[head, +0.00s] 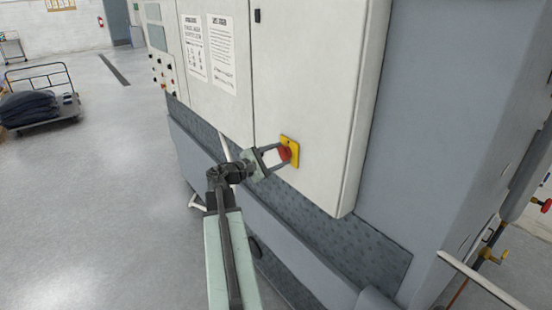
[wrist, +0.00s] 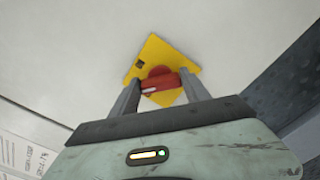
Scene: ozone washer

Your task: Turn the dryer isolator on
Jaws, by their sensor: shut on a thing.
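The dryer isolator is a red rotary handle (head: 285,153) on a yellow square plate (head: 293,146), mounted low on a pale cabinet door. In the wrist view the red handle (wrist: 165,80) lies across the yellow plate (wrist: 150,55), and the plate looks tilted there. My gripper (head: 279,154) reaches the handle from the left, its fingers on either side of it. In the wrist view my gripper (wrist: 160,90) is shut on the red handle. A small dark square mark (wrist: 139,64) shows on the plate. The fingers hide part of the handle's ends.
The pale cabinet door (head: 310,80) stands straight ahead, with printed notices (head: 221,55) and a button panel (head: 162,72) to its left. A grey ledge (head: 270,240) runs below. A trolley with dark bundles (head: 38,107) stands far left. The floor (head: 90,200) at left is clear.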

